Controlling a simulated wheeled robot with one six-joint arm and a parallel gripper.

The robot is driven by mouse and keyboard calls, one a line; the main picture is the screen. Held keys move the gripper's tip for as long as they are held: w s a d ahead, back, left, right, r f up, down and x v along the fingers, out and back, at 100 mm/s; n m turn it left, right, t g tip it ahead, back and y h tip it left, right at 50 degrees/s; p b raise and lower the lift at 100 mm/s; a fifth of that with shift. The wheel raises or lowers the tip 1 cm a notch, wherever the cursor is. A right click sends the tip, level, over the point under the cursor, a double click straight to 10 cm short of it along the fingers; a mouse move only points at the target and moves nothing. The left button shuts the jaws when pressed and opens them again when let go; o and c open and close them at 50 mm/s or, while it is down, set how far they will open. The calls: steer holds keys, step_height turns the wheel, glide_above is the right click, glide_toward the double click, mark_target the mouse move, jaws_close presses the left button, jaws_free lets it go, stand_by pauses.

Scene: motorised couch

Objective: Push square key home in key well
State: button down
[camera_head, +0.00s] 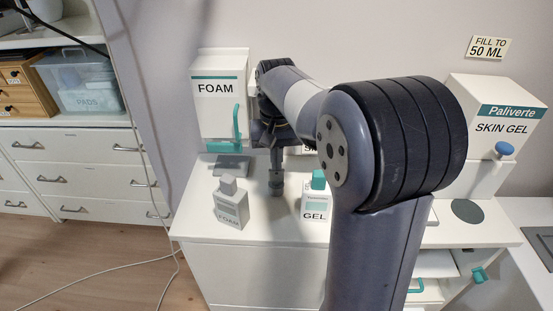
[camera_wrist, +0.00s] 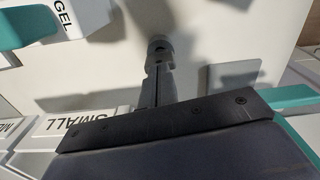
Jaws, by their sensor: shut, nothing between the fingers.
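My gripper (camera_head: 275,168) points straight down at the white counter, between the foam bottle and the gel bottle. Its fingers are shut with nothing held between them. They also show in the wrist view (camera_wrist: 157,68). A small grey round piece (camera_head: 275,186) stands on the counter directly under the fingertips; it also shows in the wrist view (camera_wrist: 158,46), in line with the fingers. The tips look close to it or touching; I cannot tell which. I cannot make out the square key apart from the well, or how deep it sits.
A white foam bottle (camera_head: 231,206) stands close left and a gel bottle (camera_head: 316,203) close right. Behind left is the foam dispenser (camera_head: 216,107) with a teal lever. The skin gel dispenser (camera_head: 497,125) stands right. My arm hides the middle back.

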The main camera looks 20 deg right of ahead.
steer(key=shift+r+p, duration=2.5)
steer(key=shift+r, duration=0.1)
steer(key=shift+f, duration=0.1)
